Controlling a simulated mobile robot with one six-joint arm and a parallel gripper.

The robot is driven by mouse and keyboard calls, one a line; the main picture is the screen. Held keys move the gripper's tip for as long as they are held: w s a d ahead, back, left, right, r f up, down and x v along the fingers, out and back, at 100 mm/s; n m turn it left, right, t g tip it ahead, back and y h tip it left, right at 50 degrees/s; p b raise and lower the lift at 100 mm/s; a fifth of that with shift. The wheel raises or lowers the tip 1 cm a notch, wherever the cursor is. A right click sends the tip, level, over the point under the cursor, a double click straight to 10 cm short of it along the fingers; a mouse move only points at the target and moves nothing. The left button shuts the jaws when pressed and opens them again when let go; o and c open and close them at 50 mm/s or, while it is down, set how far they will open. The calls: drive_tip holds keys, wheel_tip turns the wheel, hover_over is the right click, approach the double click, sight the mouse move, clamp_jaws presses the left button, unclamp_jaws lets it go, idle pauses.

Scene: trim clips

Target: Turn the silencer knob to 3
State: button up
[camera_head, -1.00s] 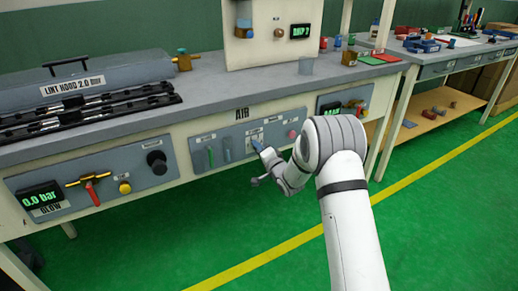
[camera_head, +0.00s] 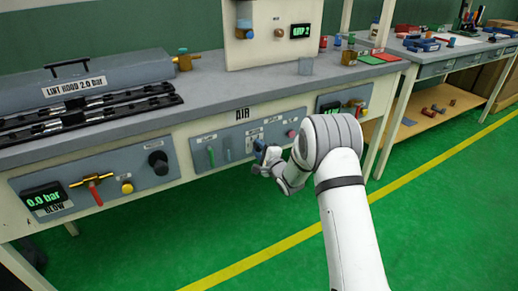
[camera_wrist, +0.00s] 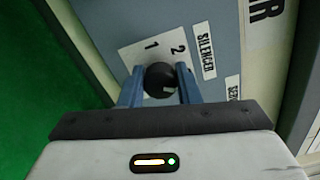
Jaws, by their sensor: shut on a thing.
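The silencer knob (camera_wrist: 160,79) is a round black knob on a pale dial plate, seen in the wrist view. The numbers 1 and 2 show on the plate (camera_wrist: 139,50) beyond it, and a SILENCER label (camera_wrist: 204,50) is beside it. The rest of the scale is hidden. My gripper (camera_wrist: 160,86) has its two blue fingers on either side of the knob, shut on it. A pale mark shows on the knob between the fingers. In the head view my gripper (camera_head: 262,150) is at the AIR panel and covers the knob.
The BLOW panel (camera_head: 140,187) is further left, with a red-handled valve. Open green floor lies in front of the bench.

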drive_tip(key=shift+w+d, duration=0.1)
drive_tip(key=shift+d, duration=0.05)
drive_tip(key=o, duration=1)
drive_tip(key=shift+p+v, duration=0.6)
drive_tip(key=shift+v, duration=3.3)
